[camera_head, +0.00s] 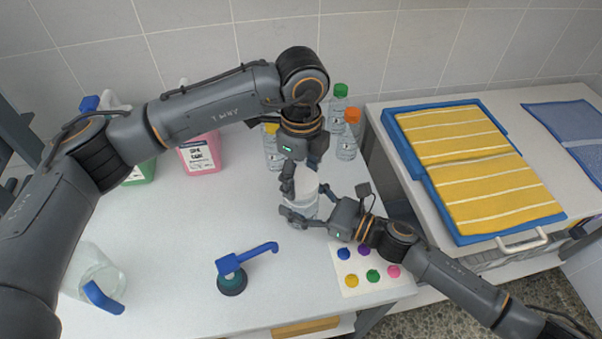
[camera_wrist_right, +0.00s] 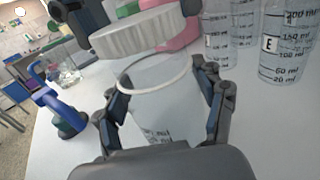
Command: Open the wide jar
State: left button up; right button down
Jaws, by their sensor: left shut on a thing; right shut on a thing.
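The wide jar (camera_head: 304,209) is clear and stands upright on the white table; its open rim and body also show in the right wrist view (camera_wrist_right: 150,112). My right gripper (camera_head: 309,203) is shut around the jar's body, one finger on each side. The white ribbed lid (camera_wrist_right: 138,37) is above the jar's rim, apart from it and slightly tilted in the right wrist view. My left gripper (camera_head: 301,180) comes from above and is shut on the lid, which also shows in the head view (camera_head: 306,182) between its fingers.
Several clear bottles (camera_head: 346,147) with coloured caps stand behind the jar. A pink jug (camera_head: 200,155) is at the back left. A blue-handled tool (camera_head: 232,277) and a clear pitcher (camera_head: 92,272) are at the front left. A card with coloured dots (camera_head: 362,277) lies front right.

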aim_at(301, 180)
pick_arm(q)
jog(key=shift+r, duration=2)
pick_arm(e)
jog(key=shift+c, duration=0.4)
grip_release()
